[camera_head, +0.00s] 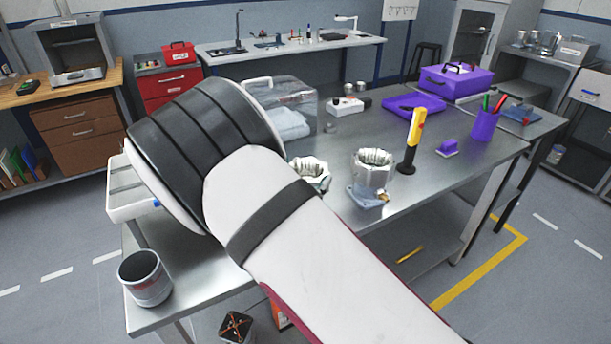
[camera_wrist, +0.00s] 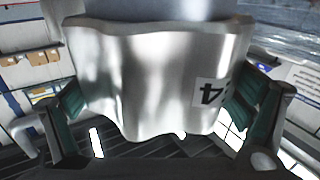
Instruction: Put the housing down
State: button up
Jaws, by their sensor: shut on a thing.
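In the wrist view a shiny metal housing (camera_wrist: 135,75) with a wavy lower edge fills the middle. It bears a white label with a dark 4, upside down. My gripper (camera_wrist: 156,98) is shut on it, with green-padded fingers at its left and right sides. In the head view my arm hides the gripper. A metal housing (camera_head: 373,172) with a toothed open top stands upright on the steel workbench (camera_head: 335,235). Another toothed housing (camera_head: 314,170) shows partly behind my arm; I cannot tell if it is the held one.
A clear bin (camera_head: 290,105), a yellow-and-black tool (camera_head: 411,140), a purple tray (camera_head: 412,107), a purple box (camera_head: 455,83) and a purple pen cup (camera_head: 484,126) stand farther back. Bare steel shows right of the upright housing.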

jog(key=shift+f, duration=0.45)
jog(key=o, duration=1.6)
jog(key=shift+f, duration=0.15)
jog(key=v, duration=1.2)
